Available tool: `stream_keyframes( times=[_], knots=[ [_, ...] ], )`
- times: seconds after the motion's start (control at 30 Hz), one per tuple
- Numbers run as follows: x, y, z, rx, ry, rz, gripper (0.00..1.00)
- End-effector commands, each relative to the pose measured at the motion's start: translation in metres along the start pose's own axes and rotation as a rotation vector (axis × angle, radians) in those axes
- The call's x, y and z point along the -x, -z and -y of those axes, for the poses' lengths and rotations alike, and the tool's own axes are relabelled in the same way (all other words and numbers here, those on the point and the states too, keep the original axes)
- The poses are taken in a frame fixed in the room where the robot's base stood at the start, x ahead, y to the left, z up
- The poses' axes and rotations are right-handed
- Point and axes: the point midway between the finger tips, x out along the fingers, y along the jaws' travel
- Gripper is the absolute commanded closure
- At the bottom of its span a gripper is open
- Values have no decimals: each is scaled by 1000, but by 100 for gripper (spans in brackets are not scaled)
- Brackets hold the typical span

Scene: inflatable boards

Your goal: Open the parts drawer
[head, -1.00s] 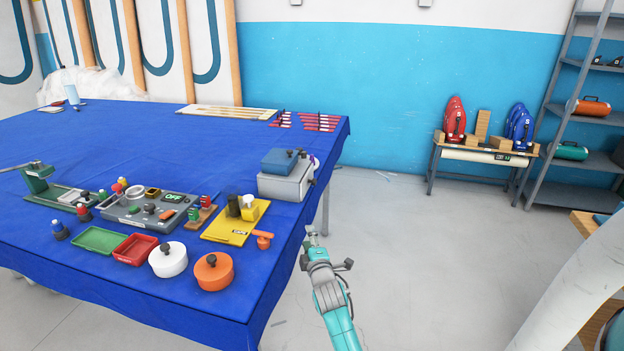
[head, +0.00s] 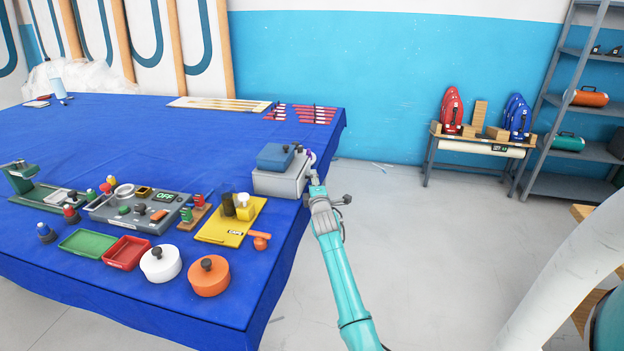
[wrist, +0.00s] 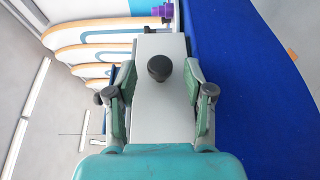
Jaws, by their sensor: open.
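The parts drawer unit (head: 279,183) is a light grey box at the right edge of the blue table, with a blue box (head: 275,156) on top. My gripper (head: 316,185) is at its right side, just off the table edge. In the wrist view a pale grey face of the unit (wrist: 160,112) carries a dark round knob (wrist: 159,68). My open gripper (wrist: 160,80) has one finger on each side of the knob, with gaps between. How close the fingertips are in depth is hard to tell. I see no drawer gap.
A purple item (wrist: 162,10) is beyond the knob. On the blue table (head: 150,125), a yellow board (head: 215,232), an orange pot (head: 209,277), a white pot (head: 161,264) and trays stand in front of the unit.

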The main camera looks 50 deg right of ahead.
Motion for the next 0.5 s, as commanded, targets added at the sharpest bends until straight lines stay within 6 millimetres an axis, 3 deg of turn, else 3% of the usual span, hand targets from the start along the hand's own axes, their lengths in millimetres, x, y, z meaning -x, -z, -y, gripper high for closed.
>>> stream_keyframes(
  times=[0.2,0.5],
  knots=[
    [-22,0,0,-2,0,0,48],
    [-28,0,0,-1,0,0,48]
  ],
)
